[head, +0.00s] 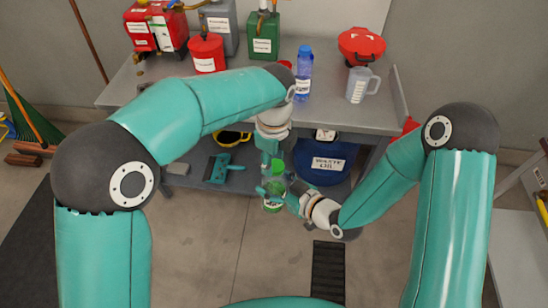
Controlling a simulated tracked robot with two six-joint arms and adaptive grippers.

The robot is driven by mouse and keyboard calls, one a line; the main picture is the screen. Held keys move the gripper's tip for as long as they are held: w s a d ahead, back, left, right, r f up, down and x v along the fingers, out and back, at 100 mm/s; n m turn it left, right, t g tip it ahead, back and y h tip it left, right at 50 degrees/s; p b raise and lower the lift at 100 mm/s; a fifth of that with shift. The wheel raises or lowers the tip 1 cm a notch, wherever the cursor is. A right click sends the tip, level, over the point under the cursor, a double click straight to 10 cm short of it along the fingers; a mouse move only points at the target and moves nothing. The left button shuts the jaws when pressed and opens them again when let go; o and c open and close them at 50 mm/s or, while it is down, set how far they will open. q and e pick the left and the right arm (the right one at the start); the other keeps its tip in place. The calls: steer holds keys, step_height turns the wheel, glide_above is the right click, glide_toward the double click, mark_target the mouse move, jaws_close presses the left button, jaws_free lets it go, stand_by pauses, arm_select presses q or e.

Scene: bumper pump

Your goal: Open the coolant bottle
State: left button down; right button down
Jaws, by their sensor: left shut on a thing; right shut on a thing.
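A green bottle (274,205), which I take to be the coolant bottle, is held in the air in front of the grey workbench. My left gripper (275,167) comes down from above and is shut at the green top of the bottle. My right gripper (279,189) reaches in from the lower right and is shut on the bottle's body. The bottle is partly hidden by the fingers. Whether its cap is loose cannot be told.
The workbench (335,118) carries a blue bottle (304,70), a clear jug (359,86), a red funnel-like container (361,44) and several cans. A blue waste oil tub (325,160) stands below, with a teal dustpan (218,166). The floor in front is clear.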

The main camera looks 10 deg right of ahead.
arm_select(q)
steer(key=n, duration=0.6)
steer(key=shift+s+n, duration=0.1)
steer(key=shift+n, duration=0.3)
steer(key=n, duration=0.4)
steer(key=shift+s, duration=0.1)
steer(key=n, duration=0.6)
steer(key=shift+s+a, duration=0.1)
steer(key=shift+s, duration=0.05)
steer(key=n, duration=0.4)
steer(key=shift+s+n, duration=0.1)
steer(key=shift+n, duration=0.3)
steer(key=n, duration=0.4)
steer(key=shift+s+d, duration=0.1)
steer(key=shift+d, duration=0.1)
steer(key=n, duration=0.4)
steer(key=shift+d+n, duration=0.15)
steer(key=shift+n, duration=0.15)
steer(key=n, duration=0.4)
steer(key=shift+d+n, duration=0.15)
steer(key=shift+n, duration=0.15)
steer(key=n, duration=0.5)
steer(key=shift+d+n, duration=0.25)
steer(key=shift+n, duration=0.05)
